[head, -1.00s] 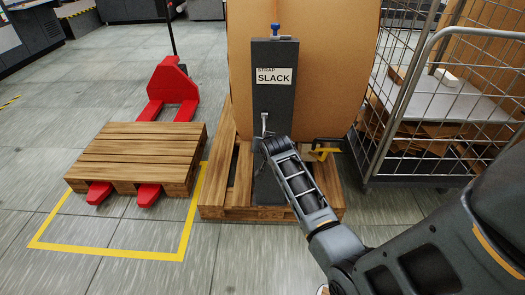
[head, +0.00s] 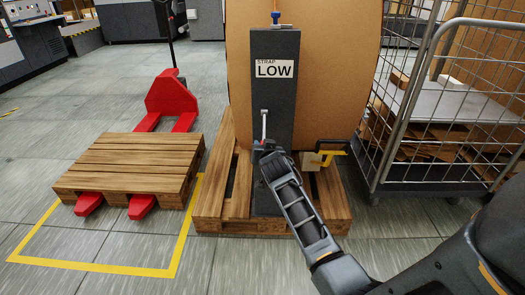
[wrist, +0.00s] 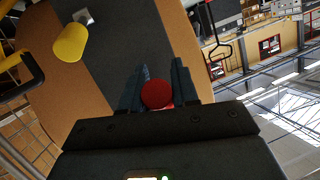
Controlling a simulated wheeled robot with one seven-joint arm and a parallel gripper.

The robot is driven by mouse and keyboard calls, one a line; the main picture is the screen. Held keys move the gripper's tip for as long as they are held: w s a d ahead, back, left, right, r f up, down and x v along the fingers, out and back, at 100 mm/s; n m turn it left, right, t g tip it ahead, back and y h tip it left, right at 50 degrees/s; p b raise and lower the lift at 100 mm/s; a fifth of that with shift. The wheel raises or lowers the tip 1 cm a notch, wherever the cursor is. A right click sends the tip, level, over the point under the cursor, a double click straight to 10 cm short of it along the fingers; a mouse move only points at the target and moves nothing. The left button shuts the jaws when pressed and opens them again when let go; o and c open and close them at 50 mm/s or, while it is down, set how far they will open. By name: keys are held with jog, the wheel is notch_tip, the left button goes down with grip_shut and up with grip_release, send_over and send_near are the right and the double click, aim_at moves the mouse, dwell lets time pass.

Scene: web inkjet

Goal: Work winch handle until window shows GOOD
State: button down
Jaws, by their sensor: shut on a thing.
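A dark grey winch post (head: 272,95) stands upright in front of a big brown roll. Its white window (head: 274,69) reads STRAP LOW. A thin metal winch handle (head: 264,125) hangs down the post's front below the window. My gripper (head: 263,147) is at the handle's lower end, in front of the post. In the wrist view, my gripper (wrist: 157,90) has its two fingers on either side of the handle's round red knob (wrist: 157,95), shut on it. My gripper hides the handle's lower end in the head view.
The roll (head: 340,80) stands on a wooden pallet (head: 208,205). A yellow piece with a black bar (head: 328,157) sits right of the post. A wire cage cart (head: 430,188) stands close on the right. A red pallet truck (head: 172,98) carries another pallet (head: 130,160) on the left.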

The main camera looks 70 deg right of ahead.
jog(key=shift+f, duration=0.1)
jog(key=c, duration=0.9)
grip_release()
jog(key=shift+d, duration=0.1)
jog(key=shift+c, duration=0.2)
jog(key=v, duration=0.8)
jog(key=shift+p, duration=0.35)
jog(key=shift+d, duration=0.1)
